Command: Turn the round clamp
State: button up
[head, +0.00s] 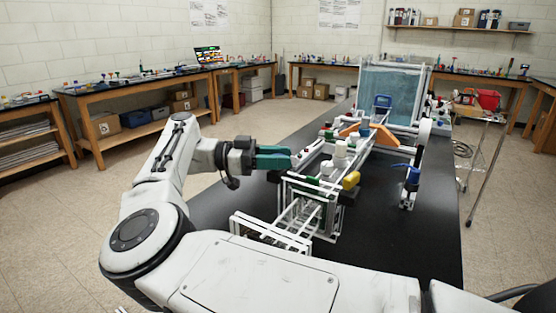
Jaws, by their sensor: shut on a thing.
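My gripper (291,157) has teal fingers and reaches in from the left to the near left side of the white extrusion frame (300,212). Its fingers are shut on a small part at the frame's side, seemingly the round clamp, which the fingers mostly hide. I cannot make out the clamp's outline or how far it is turned. White cylinders and a yellow part (351,180) sit on the frame just right of the fingertips.
The frame stands on a black table (405,245). A clear water tank (390,90) is at the table's far end. A blue-handled part (409,185) stands right of the frame. The table's right front is clear. Wooden benches (140,100) line the walls.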

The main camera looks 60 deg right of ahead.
dwell(0.3)
jog(key=o, duration=0.9)
notch_tip(320, 180, up, 3)
jog(key=shift+r, duration=0.1)
jog(key=s+a+r, duration=0.2)
jog(key=s+r, duration=0.1)
jog(key=s, duration=0.1)
jog(key=s+a+r+b, duration=0.1)
jog(key=s+a+r, duration=0.1)
jog(key=s+r, duration=0.1)
jog(key=s+a+r, duration=0.2)
jog(key=s+r, duration=0.1)
jog(key=s, duration=0.2)
jog(key=shift+s+r, duration=0.3)
jog(key=shift+r, duration=0.1)
jog(key=shift+r, duration=0.1)
